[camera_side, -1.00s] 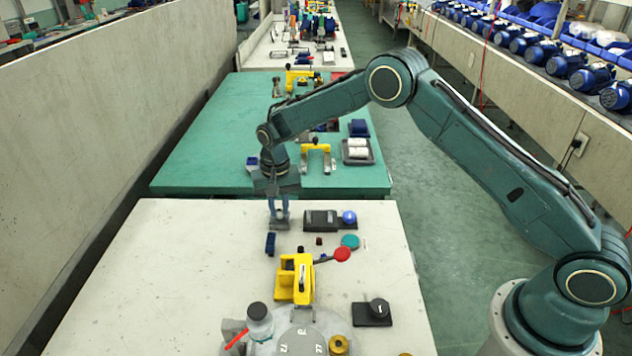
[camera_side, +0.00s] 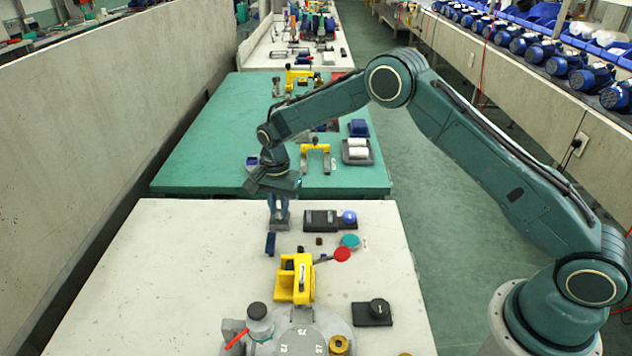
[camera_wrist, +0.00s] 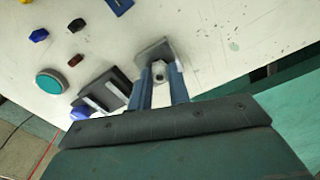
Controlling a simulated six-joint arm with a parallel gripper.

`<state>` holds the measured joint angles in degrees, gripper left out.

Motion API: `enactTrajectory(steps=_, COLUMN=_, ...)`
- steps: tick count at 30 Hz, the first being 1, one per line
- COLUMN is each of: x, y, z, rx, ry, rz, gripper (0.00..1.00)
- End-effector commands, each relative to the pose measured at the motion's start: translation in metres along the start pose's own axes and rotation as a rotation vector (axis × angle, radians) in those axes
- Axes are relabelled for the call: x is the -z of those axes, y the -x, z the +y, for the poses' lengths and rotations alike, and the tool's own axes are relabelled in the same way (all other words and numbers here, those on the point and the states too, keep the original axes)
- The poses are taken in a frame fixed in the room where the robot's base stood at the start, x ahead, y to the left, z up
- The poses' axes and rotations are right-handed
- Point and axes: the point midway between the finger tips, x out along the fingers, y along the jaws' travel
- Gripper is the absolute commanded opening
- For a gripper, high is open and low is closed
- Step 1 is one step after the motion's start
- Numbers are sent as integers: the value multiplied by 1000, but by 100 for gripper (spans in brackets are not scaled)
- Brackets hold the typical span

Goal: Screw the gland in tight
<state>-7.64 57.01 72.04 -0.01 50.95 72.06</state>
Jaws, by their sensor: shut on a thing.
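In the side view my gripper (camera_side: 279,212) points straight down at the grey plate (camera_side: 281,225) near the table's far edge. The gland is too small and too covered by the fingers there to make out. How deep it sits cannot be told.
A black device (camera_side: 319,218) with a blue dome stands close to the right. The table's left part is clear.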

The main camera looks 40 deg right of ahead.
Motion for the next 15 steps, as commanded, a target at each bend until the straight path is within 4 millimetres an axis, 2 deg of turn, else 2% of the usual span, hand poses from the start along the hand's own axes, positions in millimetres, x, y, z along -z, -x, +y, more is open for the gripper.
enactTrajectory(steps=15, x=0, y=0, z=0, rx=1, ry=-62, rz=0, gripper=2)
